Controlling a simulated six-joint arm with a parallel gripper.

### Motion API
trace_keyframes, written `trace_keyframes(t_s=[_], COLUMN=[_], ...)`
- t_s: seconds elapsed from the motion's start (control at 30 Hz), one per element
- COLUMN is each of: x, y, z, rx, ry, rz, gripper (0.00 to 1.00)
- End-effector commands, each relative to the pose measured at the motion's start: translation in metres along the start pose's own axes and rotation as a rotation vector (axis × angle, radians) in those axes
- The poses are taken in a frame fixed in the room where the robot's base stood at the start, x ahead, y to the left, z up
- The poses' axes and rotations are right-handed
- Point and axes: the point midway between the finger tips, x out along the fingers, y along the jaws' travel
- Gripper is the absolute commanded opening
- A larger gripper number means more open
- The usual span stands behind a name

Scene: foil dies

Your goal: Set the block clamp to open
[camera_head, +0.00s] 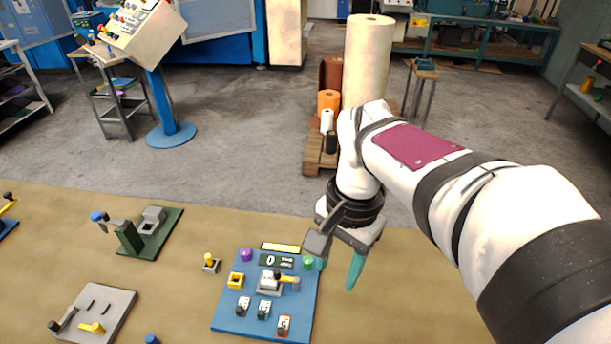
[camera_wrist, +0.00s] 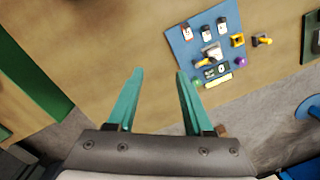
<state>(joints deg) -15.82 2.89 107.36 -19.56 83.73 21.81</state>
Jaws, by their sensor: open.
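A blue panel (camera_head: 230,312) lies on the tan bench and also shows in the wrist view (camera_wrist: 184,57). On it is a grey block with a yellow-tipped lever (camera_head: 289,279), which points right in the head view; it also shows in the wrist view (camera_wrist: 200,63). I cannot read which fitting is named block clamp. Several small labelled switches (camera_head: 264,309) sit nearer the front of the panel. My gripper (camera_head: 335,277) is open and empty, above the bench just right of the panel. Its teal fingers are apart in the wrist view (camera_wrist: 160,72).
The panel also holds a green button (camera_head: 308,262), a purple button (camera_head: 246,254), a yellow square frame (camera_head: 236,281) and a display. A small yellow-knobbed lever (camera_head: 210,262), a green fixture (camera_head: 130,238) and a grey plate (camera_head: 112,308) lie left. Bench right of the panel looks clear.

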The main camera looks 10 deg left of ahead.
Motion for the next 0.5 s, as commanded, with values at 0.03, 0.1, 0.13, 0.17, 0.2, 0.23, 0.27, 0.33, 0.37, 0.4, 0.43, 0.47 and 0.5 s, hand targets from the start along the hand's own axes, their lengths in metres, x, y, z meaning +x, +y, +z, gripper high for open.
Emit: trace_keyframes(t_s=[0.03,0.1,0.13,0.17,0.2,0.23,0.27,0.33,0.37,0.4,0.43,0.47,0.5], x=[0.008,0.021,0.027,0.033,0.04,0.044,0.048,0.055,0.058,0.065,0.071,0.078,0.089], y=[-0.042,-0.093,-0.111,-0.126,-0.142,-0.151,-0.157,-0.165,-0.165,-0.165,-0.164,-0.163,-0.163], z=[-0.013,-0.023,-0.025,-0.025,-0.025,-0.025,-0.025,-0.025,-0.025,-0.026,-0.026,-0.026,-0.027], rx=[0.004,0.029,0.038,0.047,0.057,0.063,0.067,0.074,0.075,0.076,0.076,0.076,0.076], ry=[0.008,0.029,0.038,0.045,0.052,0.058,0.062,0.066,0.066,0.066,0.065,0.065,0.065], rz=[0.018,0.031,0.035,0.037,0.039,0.04,0.04,0.041,0.042,0.042,0.043,0.043,0.044], gripper=[0.52,0.52,0.52,0.52,0.52,0.52,0.52,0.52,0.52,0.52,0.52,0.52,0.52])
